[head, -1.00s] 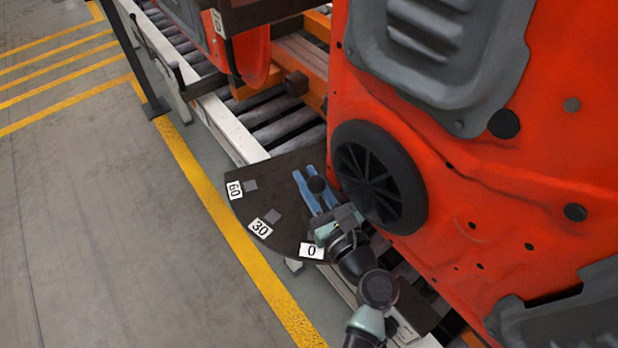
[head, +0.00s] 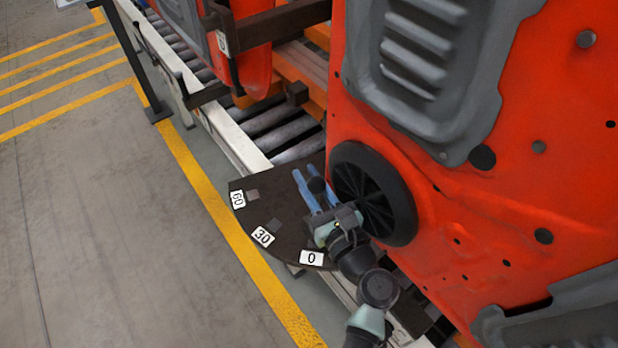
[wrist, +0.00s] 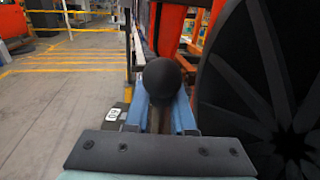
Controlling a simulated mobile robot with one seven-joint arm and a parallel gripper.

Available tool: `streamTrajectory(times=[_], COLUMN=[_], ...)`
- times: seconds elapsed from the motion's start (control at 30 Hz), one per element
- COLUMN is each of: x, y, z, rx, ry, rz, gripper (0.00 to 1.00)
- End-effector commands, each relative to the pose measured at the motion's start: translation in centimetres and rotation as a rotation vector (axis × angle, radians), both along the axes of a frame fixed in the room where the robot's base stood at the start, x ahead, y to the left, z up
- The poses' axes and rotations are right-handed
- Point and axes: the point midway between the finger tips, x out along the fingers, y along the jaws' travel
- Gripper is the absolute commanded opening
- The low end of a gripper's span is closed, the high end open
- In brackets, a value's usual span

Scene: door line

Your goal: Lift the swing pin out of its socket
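The swing pin shows as a black ball knob (head: 316,185) over the dark quarter-round plate (head: 288,231). My gripper (head: 315,188) has its two blue fingers on either side of the pin, below the knob. In the wrist view the knob (wrist: 162,78) sits centred above the fingers and looks wider than the gap between them. The fingers appear shut on the stem, which is mostly hidden under the knob. The knob keeps its place in my gripper while the plate shifts away. The pin's lower end and its socket are hidden.
A large orange door panel (head: 480,215) with a black round speaker (head: 373,193) stands close on the right of my gripper. The plate carries labels 0 (head: 312,258), 30 (head: 263,237) and 60 (head: 237,199). A roller conveyor (head: 275,120) runs behind. The floor at left is clear.

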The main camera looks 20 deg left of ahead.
Motion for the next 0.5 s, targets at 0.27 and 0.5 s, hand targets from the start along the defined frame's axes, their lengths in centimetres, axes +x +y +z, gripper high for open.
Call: streamTrajectory(times=[0.27, 0.5], x=[0.06, -0.32], y=[0.01, -0.37], z=[0.17, -0.02], rx=[0.000, -0.001], ry=[-0.003, 0.000], rz=[0.000, -0.001], gripper=[0.48, 0.48])
